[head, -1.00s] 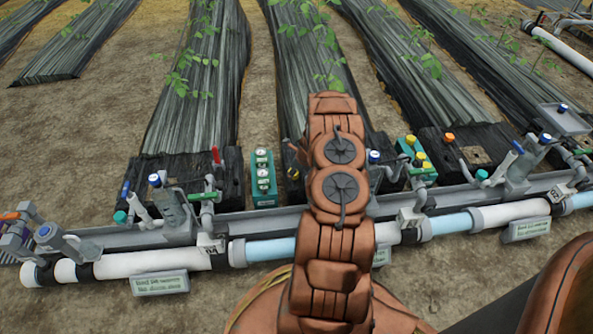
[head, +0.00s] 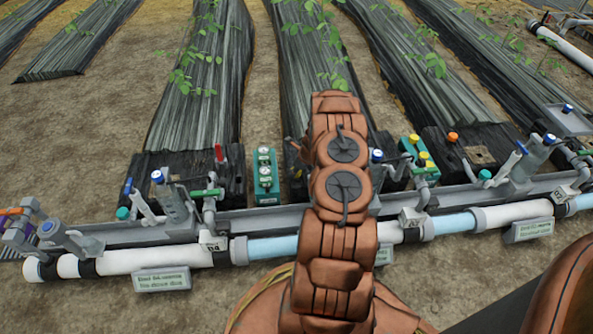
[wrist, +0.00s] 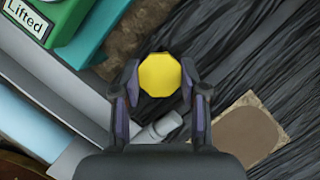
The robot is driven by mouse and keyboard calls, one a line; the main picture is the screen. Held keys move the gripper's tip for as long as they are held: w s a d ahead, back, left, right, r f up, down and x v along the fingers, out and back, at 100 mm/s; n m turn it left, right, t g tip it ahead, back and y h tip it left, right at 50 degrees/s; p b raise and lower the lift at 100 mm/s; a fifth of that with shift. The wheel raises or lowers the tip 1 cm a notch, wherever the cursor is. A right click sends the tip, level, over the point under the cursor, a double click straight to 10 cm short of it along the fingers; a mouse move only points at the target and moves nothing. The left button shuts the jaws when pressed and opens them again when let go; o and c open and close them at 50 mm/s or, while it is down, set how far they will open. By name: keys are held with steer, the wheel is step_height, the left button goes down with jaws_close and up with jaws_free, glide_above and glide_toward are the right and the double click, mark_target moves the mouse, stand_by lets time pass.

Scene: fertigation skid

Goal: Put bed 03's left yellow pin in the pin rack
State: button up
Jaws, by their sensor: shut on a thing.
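My gripper (wrist: 160,90) is shut on a yellow pin, seen end-on in the wrist view as a yellow eight-sided head (wrist: 160,75) between the two fingers. A teal rack-like block (head: 409,147) with yellow pins (head: 424,158) stands just right of my arm. A green block labelled "Lifted" (wrist: 72,28) lies at the wrist view's upper left, apart from the gripper; I cannot tell whether it is the same block. Whether the held pin touches anything below cannot be told.
A grey fitting (wrist: 158,129) shows just below the pin. Black bed sheeting (wrist: 245,55) with a brown patch (wrist: 245,130) lies at the right. In the head view, a pipe (head: 275,248) with upright valves crosses in front. A teal gauge block (head: 266,185) stands left of my arm.

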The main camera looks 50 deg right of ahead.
steer(key=shift+r+p, duration=2.45)
steer(key=shift+r, duration=0.75)
step_height(320, 180, up, 21)
steer(key=p, duration=1.9)
steer(key=shift+r, duration=0.2)
